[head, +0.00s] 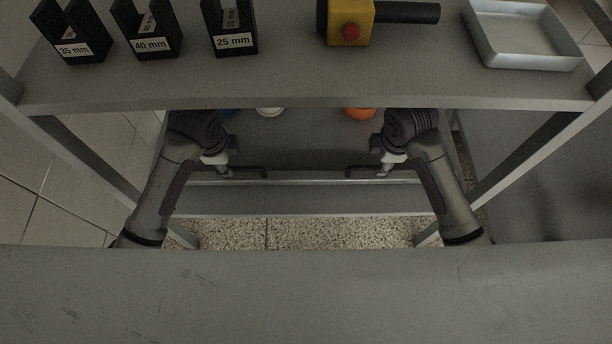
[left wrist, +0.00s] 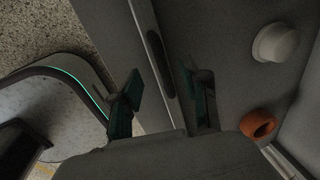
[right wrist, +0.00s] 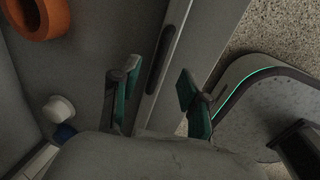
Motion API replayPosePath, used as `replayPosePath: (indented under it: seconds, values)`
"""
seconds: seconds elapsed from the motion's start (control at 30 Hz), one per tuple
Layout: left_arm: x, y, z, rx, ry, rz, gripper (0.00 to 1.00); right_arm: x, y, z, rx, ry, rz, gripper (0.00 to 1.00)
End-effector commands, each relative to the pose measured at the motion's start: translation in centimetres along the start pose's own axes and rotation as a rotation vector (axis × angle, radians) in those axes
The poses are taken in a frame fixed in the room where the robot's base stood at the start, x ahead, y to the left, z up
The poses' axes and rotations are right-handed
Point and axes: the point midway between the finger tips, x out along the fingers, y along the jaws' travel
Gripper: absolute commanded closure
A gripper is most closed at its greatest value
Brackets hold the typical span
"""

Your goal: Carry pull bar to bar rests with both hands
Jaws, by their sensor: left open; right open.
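A long pale strip (head: 305,181) runs crosswise along the lower level, near its front edge; I take it to be the pull bar, though I cannot be sure. It also shows in the left wrist view (left wrist: 146,30) and right wrist view (right wrist: 178,30), with a dark elongated piece along it. My left gripper (head: 232,169) is open, its fingers on either side of the strip. My right gripper (head: 380,169) is open, likewise astride it. Contact cannot be told. Three black slotted blocks, labelled 35 mm (head: 80,50), 40 mm (head: 150,45) and 25 mm (head: 234,41), may be bar rests.
The upper shelf (head: 290,85) overhangs the lower level. On it are a yellow block (head: 349,20) with a red button and black cylinder, and a metal tray (head: 525,58). Below are an orange ring (left wrist: 257,124), a white round object (left wrist: 275,42) and a blue object (right wrist: 65,133).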

Motion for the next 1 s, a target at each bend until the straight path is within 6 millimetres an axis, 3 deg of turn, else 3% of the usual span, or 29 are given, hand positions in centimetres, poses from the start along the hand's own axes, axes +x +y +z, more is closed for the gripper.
replayPosePath:
  seconds: [0.5,0.9,1.0]
  values:
    - [6.7,0.1,0.0,-0.003,0.001,0.003,0.55,6.7,-0.1,0.0,0.003,0.000,-0.004,0.54]
    - [7.3,0.0,0.0,-0.002,0.000,0.000,0.55,7.3,-0.1,0.0,0.002,0.000,-0.001,0.54]
    - [7.3,0.0,0.0,-0.002,0.000,0.000,0.71,7.3,-0.1,0.0,0.002,0.000,-0.001,0.71]
